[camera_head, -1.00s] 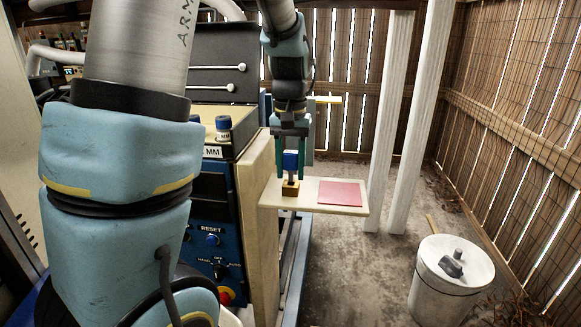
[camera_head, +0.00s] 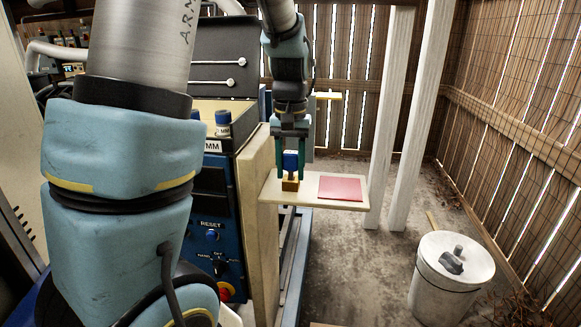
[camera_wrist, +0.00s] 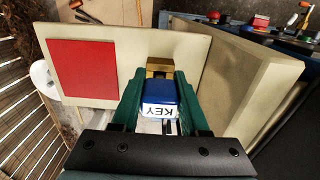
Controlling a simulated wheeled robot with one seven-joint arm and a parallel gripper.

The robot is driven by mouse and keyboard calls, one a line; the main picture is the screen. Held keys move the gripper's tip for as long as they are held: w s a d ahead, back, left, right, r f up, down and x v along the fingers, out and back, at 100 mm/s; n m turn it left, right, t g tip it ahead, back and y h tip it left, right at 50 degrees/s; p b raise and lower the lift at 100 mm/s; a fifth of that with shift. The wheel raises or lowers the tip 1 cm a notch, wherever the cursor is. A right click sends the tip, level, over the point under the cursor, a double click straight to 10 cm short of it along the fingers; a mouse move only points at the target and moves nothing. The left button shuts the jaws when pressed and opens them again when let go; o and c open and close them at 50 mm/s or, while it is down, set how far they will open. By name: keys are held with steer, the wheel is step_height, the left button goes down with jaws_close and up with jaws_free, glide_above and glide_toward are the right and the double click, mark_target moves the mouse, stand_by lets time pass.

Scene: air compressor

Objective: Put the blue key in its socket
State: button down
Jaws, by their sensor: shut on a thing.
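The blue key (camera_head: 291,160) is upright between the green fingers of my gripper (camera_head: 291,172), which is shut on it. In the wrist view the key's blue head (camera_wrist: 158,93) shows a white label reading KEY. A small brass-coloured socket block (camera_head: 290,185) stands on the pale shelf (camera_head: 312,204), directly below the key. The block also shows just beyond the key in the wrist view (camera_wrist: 160,64). The key's lower end is close to the block's top. I cannot tell whether its tip is inside.
A red square (camera_head: 341,188) lies on the shelf, right of the block. The blue control panel (camera_head: 212,235) and a pale upright board (camera_head: 258,200) stand left of the shelf. White posts (camera_head: 410,120) stand behind, and a white bucket (camera_head: 445,285) is at right on the floor.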

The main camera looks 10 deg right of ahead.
mark_target(290, 153)
steer(key=shift+f, duration=0.1)
steer(key=shift+c, duration=1.7)
jaws_free()
step_height(290, 153, up, 11)
steer(key=shift+f, duration=0.1)
